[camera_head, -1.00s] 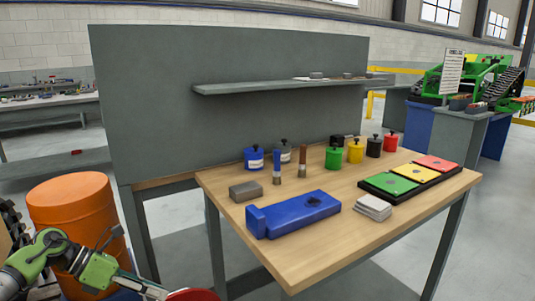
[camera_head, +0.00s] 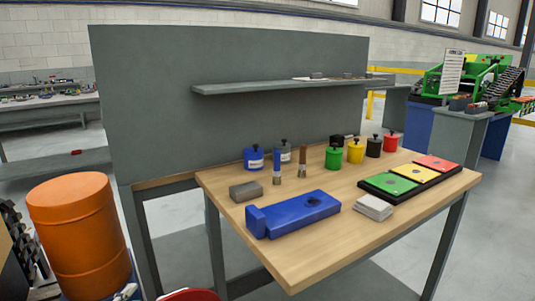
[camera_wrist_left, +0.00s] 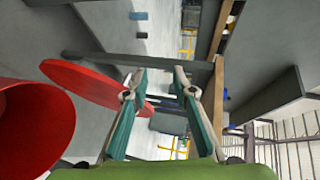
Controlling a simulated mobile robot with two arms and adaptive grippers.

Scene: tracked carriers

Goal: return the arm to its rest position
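My left gripper (camera_wrist_left: 161,80) shows in the left wrist view with its two green fingers apart and nothing between them. In the head view the gripper itself is out of sight; only a small grey piece, perhaps of my arm, shows at the bottom edge below the orange barrel. My right gripper is in neither view. The wooden workbench (camera_head: 300,262) stands in the middle of the head view, and no arm is over it.
The orange barrel (camera_head: 80,230) stands left of the bench. A red round seat (camera_head: 190,295) is at the bottom edge; a red disc (camera_wrist_left: 95,84) shows beside the left finger in the wrist view. On the bench are a blue block (camera_head: 293,213), coloured pots and a tricolour tray (camera_head: 433,182).

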